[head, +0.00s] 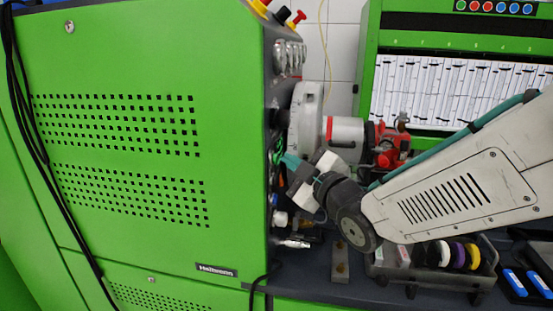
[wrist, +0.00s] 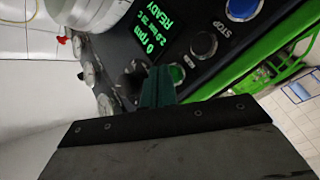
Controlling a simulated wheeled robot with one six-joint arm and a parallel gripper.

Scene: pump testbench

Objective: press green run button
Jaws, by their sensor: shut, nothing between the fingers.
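The green run button (wrist: 177,74) shows in the wrist view on the dark control panel (wrist: 133,45), just right of my gripper's fingertips. My gripper (wrist: 156,72) is shut and empty, its teal fingers pointing at the panel between the green button and the display. I cannot tell whether the fingertips touch the panel. The display (wrist: 150,35) reads 0 rpm and READY in green letters. In the head view my gripper (head: 291,160) is at the side of the green cabinet (head: 130,60), where the panel face is turned away and the button is hidden.
A dark button (wrist: 203,44) beside the STOP label and a blue button (wrist: 242,9) sit further along the panel. Round gauges (wrist: 86,75) line its left edge. In the head view a red and white pump assembly (head: 345,130) stands behind my wrist, and a tray of coloured rings (head: 440,277) lies below my arm.

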